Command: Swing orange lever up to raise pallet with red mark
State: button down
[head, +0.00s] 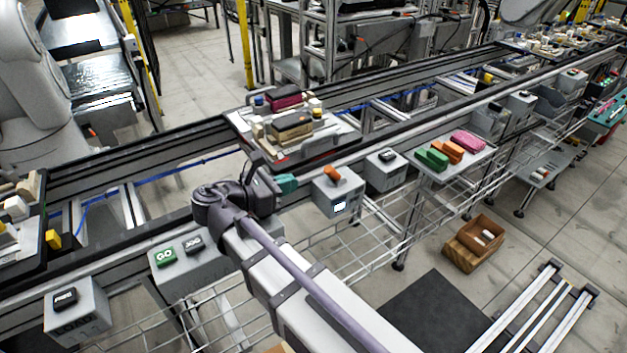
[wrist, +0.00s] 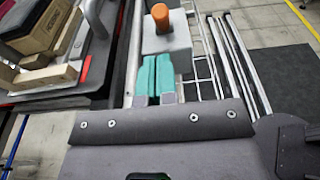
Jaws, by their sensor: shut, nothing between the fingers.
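The orange lever (head: 331,174) sits on top of a grey box (head: 337,199) beside the conveyor rail. It also shows at the top of the wrist view (wrist: 160,17), just beyond my fingertips. My gripper (head: 287,183) is left of the box in the head view. Its teal fingers (wrist: 156,75) are together and empty in the wrist view. They appear apart from the lever; I cannot tell whether they touch the box. The pallet (head: 338,140) rests on the conveyor, carrying several blocks. Its red mark (head: 280,158) shows on the near edge, and in the wrist view (wrist: 86,68).
Another grey box (head: 386,170) stands right of the lever box. A tray (head: 470,158) with green, orange and pink pieces lies farther right. Boxes with GO and JOG buttons (head: 183,265) stand to the left. A wire rack (head: 370,225) runs below.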

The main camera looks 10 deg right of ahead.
aim_at(332, 173)
jog(key=x, duration=0.7)
jog(key=shift+b, duration=0.45)
jog(key=shift+d+r, duration=0.1)
